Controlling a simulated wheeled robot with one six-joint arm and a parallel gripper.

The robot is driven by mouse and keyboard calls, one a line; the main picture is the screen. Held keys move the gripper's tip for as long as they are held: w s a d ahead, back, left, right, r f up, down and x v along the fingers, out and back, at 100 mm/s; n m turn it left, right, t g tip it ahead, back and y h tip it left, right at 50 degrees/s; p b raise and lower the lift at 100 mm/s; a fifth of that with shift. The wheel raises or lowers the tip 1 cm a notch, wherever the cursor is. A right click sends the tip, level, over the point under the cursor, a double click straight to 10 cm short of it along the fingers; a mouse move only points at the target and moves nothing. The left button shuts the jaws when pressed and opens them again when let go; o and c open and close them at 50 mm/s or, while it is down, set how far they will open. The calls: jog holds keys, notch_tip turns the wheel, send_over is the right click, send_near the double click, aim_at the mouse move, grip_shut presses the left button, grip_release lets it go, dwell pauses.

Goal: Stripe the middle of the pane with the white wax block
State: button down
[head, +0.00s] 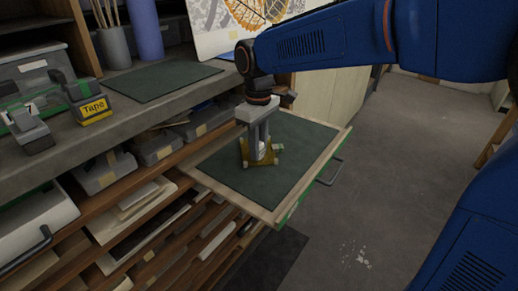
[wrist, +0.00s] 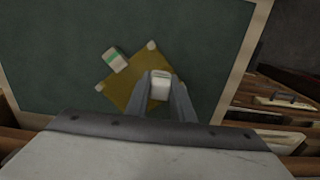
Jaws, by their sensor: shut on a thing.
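The amber pane (head: 268,161) lies flat on a dark green mat in the pulled-out drawer; it also shows in the wrist view (wrist: 124,90), turned at an angle. My gripper (head: 261,147) points down over the pane. In the wrist view its two fingers (wrist: 160,88) are shut on the white block (wrist: 160,86), which sits over the pane's right part. I cannot tell whether the block touches the glass. A second pale block with a green band (wrist: 115,60) lies at the pane's upper-left edge. I see no clear white stripe; my fingers hide part of the pane.
Small pale pieces sit at pane corners, one at the top (wrist: 152,45). The drawer has a light wooden rim (head: 325,168). Open floor lies to the right.

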jog(key=shift+w+a, duration=0.2)
jog(key=shift+w, duration=2)
jog(key=shift+w+a, duration=0.2)
jog(key=shift+w, duration=1.95)
jog(key=shift+s, duration=0.15)
jog(key=shift+s+f, duration=0.2)
jog(key=shift+s, duration=0.25)
jog(key=shift+s+f, duration=0.1)
jog(key=shift+s, duration=0.5)
jog(key=shift+s+d+r, duration=0.15)
jog(key=shift+s, duration=0.85)
jog(key=shift+s+d+r, duration=0.1)
jog(key=shift+s+d, duration=0.05)
jog(key=shift+s, duration=0.85)
jog(key=shift+s+d, duration=0.2)
jog(key=shift+s, duration=1.45)
jog(key=shift+r, duration=3)
